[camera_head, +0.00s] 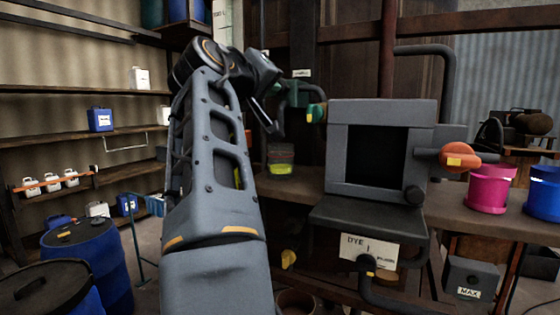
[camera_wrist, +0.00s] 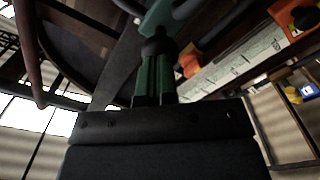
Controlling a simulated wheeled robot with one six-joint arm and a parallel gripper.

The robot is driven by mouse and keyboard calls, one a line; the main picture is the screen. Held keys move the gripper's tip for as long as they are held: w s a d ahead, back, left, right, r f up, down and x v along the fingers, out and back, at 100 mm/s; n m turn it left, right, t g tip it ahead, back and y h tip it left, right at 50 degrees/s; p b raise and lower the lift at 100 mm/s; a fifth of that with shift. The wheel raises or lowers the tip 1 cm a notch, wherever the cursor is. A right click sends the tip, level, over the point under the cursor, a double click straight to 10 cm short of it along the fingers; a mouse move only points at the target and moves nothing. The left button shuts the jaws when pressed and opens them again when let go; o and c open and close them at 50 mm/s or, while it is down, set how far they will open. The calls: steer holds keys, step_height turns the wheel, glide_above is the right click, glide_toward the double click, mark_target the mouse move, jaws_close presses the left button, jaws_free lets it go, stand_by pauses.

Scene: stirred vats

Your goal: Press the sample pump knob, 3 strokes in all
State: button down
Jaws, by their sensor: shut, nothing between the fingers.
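My gripper (camera_wrist: 155,66) is shut and empty; its two green fingers lie side by side in the wrist view. A dark rounded piece (camera_wrist: 154,45) shows right at the fingertips, under a teal-green fitting (camera_wrist: 163,16). It may be the pump knob; whether the fingers touch it or are just short of it, I cannot tell. In the head view my arm reaches up and bends over to a small dark green fitting (camera_head: 298,97) left of the grey box, below a small white label (camera_head: 302,73). The fingertips and knob are too small and covered to separate there.
The grey box machine (camera_head: 340,150) stands on the bench, with pink (camera_head: 488,190) and blue (camera_head: 543,194) tubs at right. Blue drums (camera_head: 105,262) stand lower left.

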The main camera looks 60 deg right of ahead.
steer(key=shift+d+p, duration=0.45)
steer(key=shift+d, duration=1.05)
steer(key=shift+a, duration=0.15)
steer(key=shift+a+b, duration=0.65)
steer(key=shift+a, duration=0.95)
steer(key=shift+d, duration=0.1)
steer(key=shift+d+p, duration=0.6)
steer(key=shift+d, duration=1.05)
steer(key=shift+a, duration=0.1)
steer(key=shift+a+b, duration=0.65)
steer(key=shift+a, duration=1)
